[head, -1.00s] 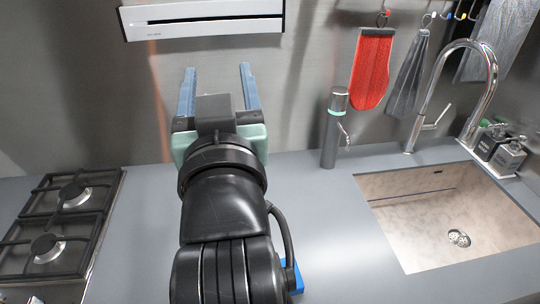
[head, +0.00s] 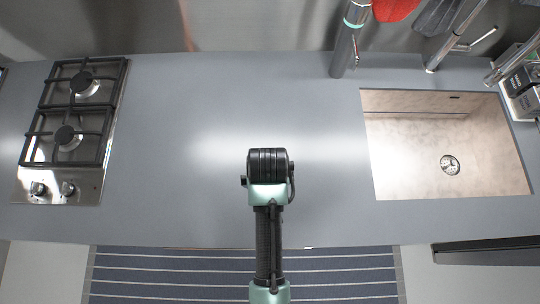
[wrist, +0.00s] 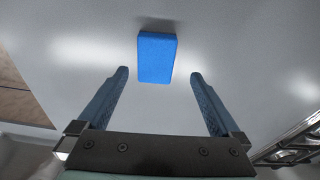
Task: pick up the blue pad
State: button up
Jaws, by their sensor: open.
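The blue pad (wrist: 157,57) lies flat on the grey counter in the wrist view, a small rectangular block. My gripper (wrist: 159,76) is open and empty, with its two blue fingers spread apart. In that picture the pad shows between and just beyond the fingertips, and the fingers do not appear to touch it. In the head view the pad and my fingers cannot be seen, and my arm covers the middle of the counter's front part.
The grey counter (head: 210,130) is clear around the arm. A gas hob (head: 75,120) is at the left and a sink (head: 410,150) at the right. A dark cylindrical bottle (head: 343,50) stands at the back, near the tap (head: 455,45). A striped runner (head: 150,275) lies on the floor.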

jog(key=shift+w+d+f+p, duration=0.1)
jog(key=shift+w+f+p, duration=0.1)
jog(key=shift+f, duration=0.65)
jog(key=shift+w+d+f+p, duration=0.15)
jog(key=shift+f+p, duration=0.1)
jog(key=shift+f, duration=0.65)
jog(key=shift+w+d+f+p, duration=0.1)
jog(key=shift+w+f+p, duration=0.1)
jog(key=shift+f, duration=0.65)
jog(key=shift+a+f, duration=0.1)
jog(key=shift+f, duration=0.4)
jog(key=shift+f, duration=0.25)
jog(key=c, duration=1.3)
jog(key=shift+o, duration=0.2)
notch_tip(320, 180, up, 10)
jog(key=b, duration=0.1)
jog(key=shift+r, duration=0.25)
